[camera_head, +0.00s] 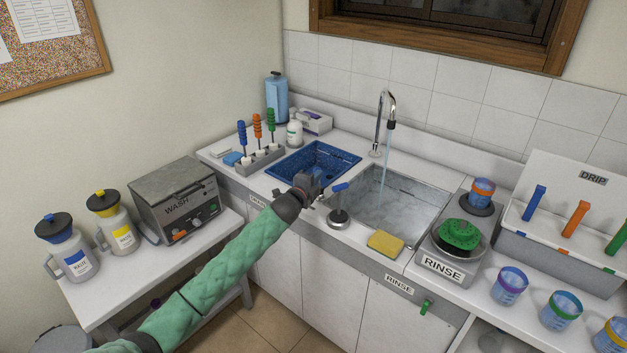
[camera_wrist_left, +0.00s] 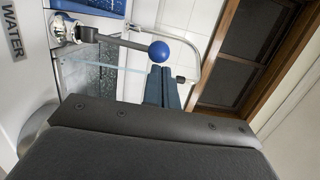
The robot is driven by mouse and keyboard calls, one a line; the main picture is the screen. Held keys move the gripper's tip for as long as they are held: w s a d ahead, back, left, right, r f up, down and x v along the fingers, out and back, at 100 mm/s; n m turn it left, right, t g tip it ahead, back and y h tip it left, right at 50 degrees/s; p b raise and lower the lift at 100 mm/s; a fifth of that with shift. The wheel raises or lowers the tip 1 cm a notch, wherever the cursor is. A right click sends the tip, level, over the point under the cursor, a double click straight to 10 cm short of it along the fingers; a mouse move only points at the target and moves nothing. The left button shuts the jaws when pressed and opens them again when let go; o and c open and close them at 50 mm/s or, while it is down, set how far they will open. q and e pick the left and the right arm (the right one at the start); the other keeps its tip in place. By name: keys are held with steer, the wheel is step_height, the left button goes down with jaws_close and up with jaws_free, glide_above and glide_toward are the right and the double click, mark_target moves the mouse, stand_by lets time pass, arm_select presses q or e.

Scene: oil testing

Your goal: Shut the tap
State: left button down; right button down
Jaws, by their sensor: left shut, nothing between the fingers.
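The tap's chrome spout (camera_head: 386,112) stands behind the sink (camera_head: 425,200), and a stream of water (camera_head: 385,165) falls from it into the basin. A lever with a blue handle (camera_head: 341,187) stands on a round metal base (camera_head: 339,219) at the sink's front left corner. In the left wrist view the lever (camera_wrist_left: 120,41) ends in a blue ball (camera_wrist_left: 159,51). My left gripper (camera_head: 318,178) is shut and empty, just left of the blue handle. Its closed fingertips (camera_wrist_left: 162,72) are close to the ball; I cannot tell if they touch it. My right gripper is not in view.
A blue basin (camera_head: 345,155) lies behind my left gripper. A yellow sponge (camera_head: 385,243) lies at the sink's front edge. A rack of coloured handles (camera_head: 260,160) stands at the back left.

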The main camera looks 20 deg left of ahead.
arm_select(q)
steer(key=shift+w+r, duration=0.1)
steer(key=shift+w, duration=0.15)
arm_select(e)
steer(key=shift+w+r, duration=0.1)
arm_select(q)
steer(key=shift+s+d, duration=0.1)
